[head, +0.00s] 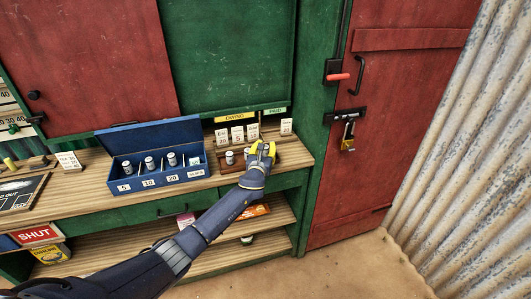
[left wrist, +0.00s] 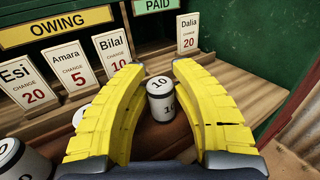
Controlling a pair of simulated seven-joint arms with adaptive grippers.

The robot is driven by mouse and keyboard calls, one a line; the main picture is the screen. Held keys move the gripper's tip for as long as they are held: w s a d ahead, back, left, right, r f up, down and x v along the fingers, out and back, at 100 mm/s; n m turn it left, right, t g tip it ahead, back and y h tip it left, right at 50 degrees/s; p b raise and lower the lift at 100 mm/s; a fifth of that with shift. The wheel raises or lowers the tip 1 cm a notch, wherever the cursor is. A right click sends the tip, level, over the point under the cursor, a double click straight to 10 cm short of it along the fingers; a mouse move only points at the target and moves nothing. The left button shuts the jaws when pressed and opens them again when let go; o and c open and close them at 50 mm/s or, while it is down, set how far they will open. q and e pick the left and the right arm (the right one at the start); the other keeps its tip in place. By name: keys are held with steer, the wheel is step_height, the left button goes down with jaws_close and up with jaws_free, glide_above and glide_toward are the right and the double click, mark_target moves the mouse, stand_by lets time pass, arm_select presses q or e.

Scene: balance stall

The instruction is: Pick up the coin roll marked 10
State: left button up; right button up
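A white coin roll marked 10 (left wrist: 160,101) stands upright between the two yellow fingers of my left gripper (left wrist: 159,68) in the left wrist view. The fingers are spread, with a visible gap on each side of the roll. In the head view my left gripper (head: 263,148) is over the right part of a small brown tray (head: 232,168) on the counter and largely hides this roll. Another roll (head: 230,157) stands left of the gripper. In the left wrist view a larger-looking roll (left wrist: 18,162) is at lower left. My right gripper is not in view.
An open blue box (head: 160,183) holds rolls in compartments labelled 5, 10, 20 and one I cannot read. Name cards, including Bilal's (left wrist: 115,50), stand under the OWING sign (left wrist: 57,27); Dalia's card (left wrist: 188,33) is under PAID. A green post (head: 312,110) borders the counter's right end.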

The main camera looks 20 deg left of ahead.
arm_select(q)
jaws_close()
steer(key=shift+r, duration=0.15)
